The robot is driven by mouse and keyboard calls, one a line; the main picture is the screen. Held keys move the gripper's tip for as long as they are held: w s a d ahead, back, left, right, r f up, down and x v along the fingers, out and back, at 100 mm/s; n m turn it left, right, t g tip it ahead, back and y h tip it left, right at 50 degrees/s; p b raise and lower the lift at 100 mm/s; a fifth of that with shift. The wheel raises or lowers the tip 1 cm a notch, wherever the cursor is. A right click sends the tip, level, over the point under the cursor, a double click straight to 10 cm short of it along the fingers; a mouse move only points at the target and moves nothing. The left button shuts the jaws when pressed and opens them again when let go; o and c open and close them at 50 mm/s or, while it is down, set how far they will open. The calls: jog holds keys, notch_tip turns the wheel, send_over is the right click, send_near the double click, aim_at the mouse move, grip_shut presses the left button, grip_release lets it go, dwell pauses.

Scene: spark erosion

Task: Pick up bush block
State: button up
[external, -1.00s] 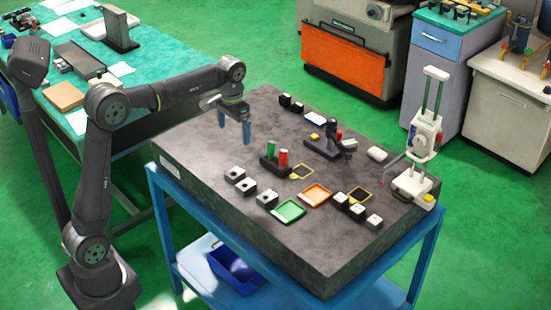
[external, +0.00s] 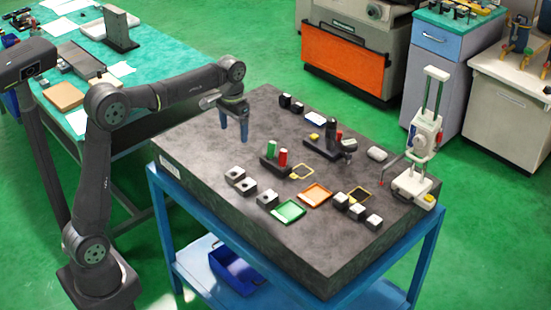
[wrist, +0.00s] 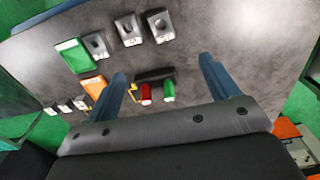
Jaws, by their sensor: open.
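Several small grey blocks stand on the dark stone plate (external: 200,150). Three with a dark round hole in the top, likely the bush blocks, form a row near the front left edge: left block (external: 235,174), middle block (external: 246,186) and right block (external: 267,199). In the wrist view they show at the top as one block (wrist: 160,26), another (wrist: 128,29) and a third (wrist: 96,45). My gripper (external: 233,132) is open and empty, fingers down, above the plate and behind the row. Its spread fingers (wrist: 164,70) also show in the wrist view.
A black holder with a green cylinder (external: 271,149) and a red cylinder (external: 283,158) stands to the gripper's right. A tall gauge stand (external: 410,186) occupies the right corner.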

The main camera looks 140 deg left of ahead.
jog(key=c, duration=0.6)
jog(key=shift+o, duration=0.2)
jog(key=n, duration=0.1)
send_over(235, 170)
jog(key=d, duration=0.2)
jog(key=f, duration=0.7)
jog(key=w+f, duration=0.1)
jog(key=f, duration=0.3)
jog(key=shift+a+f, duration=0.25)
jog(key=shift+f, duration=0.1)
jog(key=shift+a+f, duration=0.2)
jog(key=shift+f, duration=1.25)
jog(key=shift+a+f, duration=0.2)
jog(key=shift+f, duration=1.2)
